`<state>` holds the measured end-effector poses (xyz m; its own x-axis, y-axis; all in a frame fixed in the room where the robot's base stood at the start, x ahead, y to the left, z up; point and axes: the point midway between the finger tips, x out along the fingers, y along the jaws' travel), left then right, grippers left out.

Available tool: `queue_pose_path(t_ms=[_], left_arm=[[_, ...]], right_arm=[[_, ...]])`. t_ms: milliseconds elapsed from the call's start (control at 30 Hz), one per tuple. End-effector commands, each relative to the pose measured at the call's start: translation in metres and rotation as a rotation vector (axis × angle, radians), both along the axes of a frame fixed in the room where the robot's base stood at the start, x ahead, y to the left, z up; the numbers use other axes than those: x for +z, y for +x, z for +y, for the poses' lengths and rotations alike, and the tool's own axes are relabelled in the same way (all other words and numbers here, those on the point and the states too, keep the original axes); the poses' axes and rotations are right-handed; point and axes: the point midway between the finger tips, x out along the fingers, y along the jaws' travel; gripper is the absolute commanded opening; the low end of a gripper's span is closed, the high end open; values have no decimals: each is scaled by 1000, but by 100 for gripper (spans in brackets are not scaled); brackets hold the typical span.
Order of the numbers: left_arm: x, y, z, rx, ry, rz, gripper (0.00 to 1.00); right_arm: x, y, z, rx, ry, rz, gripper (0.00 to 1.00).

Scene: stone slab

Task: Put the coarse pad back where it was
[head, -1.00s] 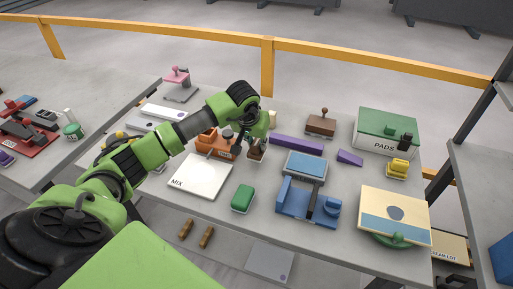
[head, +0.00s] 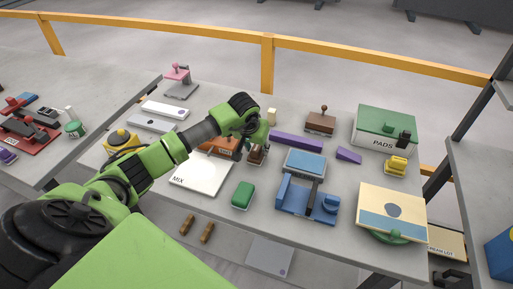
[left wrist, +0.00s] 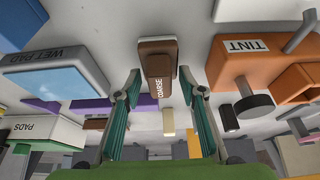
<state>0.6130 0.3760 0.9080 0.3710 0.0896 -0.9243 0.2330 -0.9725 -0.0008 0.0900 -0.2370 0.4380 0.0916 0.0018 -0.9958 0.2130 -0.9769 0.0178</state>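My left gripper's teal fingers (left wrist: 159,95) are spread, one on each side of the pad, with a visible gap on both sides. The view is upside down. My right gripper is not in view.
The orange TINT tool (left wrist: 250,65) and blue WET PAD block (left wrist: 62,72) flank the coarse pad. A purple bar (head: 296,142), a white MIX board (head: 202,174), a green block (head: 243,194) and the PADS box (head: 384,142) stand around. Bare slab lies between them.

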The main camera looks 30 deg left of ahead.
Motion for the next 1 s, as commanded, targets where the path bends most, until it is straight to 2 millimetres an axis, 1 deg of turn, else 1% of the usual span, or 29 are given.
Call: queue_pose_path(t_ms=[167, 267, 367, 400, 600, 733, 833, 1000], left_arm=[[5, 0, -1, 1, -2, 1, 37], [15, -4, 0, -1, 2, -5, 37], [32, -11, -2, -2, 4, -5, 37], [41, -14, -2, -1, 3, -7, 37], [81, -31, -7, -1, 2, -5, 37], [100, -38, -9, 0, 0, -4, 37], [109, -42, -10, -1, 1, -1, 37], [114, -45, -11, 0, 0, 0, 37]], right_arm=[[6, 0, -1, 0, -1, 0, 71], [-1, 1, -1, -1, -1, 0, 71], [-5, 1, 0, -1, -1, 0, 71], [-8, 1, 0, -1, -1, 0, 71], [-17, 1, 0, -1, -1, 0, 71], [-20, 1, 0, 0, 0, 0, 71], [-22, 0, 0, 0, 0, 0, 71], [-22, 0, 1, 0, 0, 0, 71]])
